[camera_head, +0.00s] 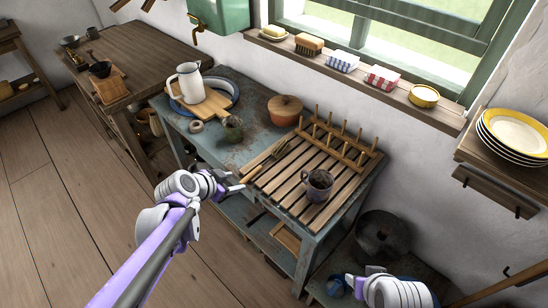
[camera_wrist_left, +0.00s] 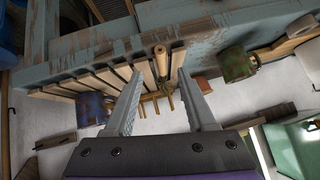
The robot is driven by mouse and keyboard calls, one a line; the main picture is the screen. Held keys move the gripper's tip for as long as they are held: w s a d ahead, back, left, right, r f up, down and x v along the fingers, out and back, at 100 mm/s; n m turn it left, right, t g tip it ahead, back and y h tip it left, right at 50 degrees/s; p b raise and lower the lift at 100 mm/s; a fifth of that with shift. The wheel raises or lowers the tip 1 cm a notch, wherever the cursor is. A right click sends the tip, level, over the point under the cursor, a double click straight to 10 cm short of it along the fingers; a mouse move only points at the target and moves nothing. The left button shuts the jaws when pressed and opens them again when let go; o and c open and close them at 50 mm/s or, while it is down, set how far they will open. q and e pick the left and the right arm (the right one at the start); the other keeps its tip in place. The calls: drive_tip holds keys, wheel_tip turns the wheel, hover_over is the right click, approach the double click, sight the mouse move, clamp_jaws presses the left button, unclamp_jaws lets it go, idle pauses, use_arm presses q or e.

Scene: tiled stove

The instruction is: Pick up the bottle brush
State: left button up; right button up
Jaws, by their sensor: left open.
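The bottle brush (camera_head: 277,150) lies on the left part of the slatted wooden drying rack (camera_head: 333,172), with its dark bristles towards the back and its handle towards the front left. My left gripper (camera_head: 240,185) is at the front left edge of the rack, close to the handle end. In the left wrist view the gripper (camera_wrist_left: 156,92) is open, and the brush's wooden handle (camera_wrist_left: 161,60) shows beyond and between the fingers, with no visible contact. My right gripper (camera_head: 352,283) is low at the bottom right, and its jaws are unclear.
A dark mug (camera_head: 318,185) stands on the rack, with a row of pegs behind. A white jug (camera_head: 190,82) is at the back left. Plates (camera_head: 515,133) sit on a right-hand shelf.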

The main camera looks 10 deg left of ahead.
sight(245, 180)
use_arm(q)
drive_tip(key=shift+b+x, duration=0.3)
drive_tip(key=shift+x, duration=2.75)
drive_tip(key=shift+a, duration=0.1)
drive_tip(key=shift+c, duration=0.3)
clamp_jaws()
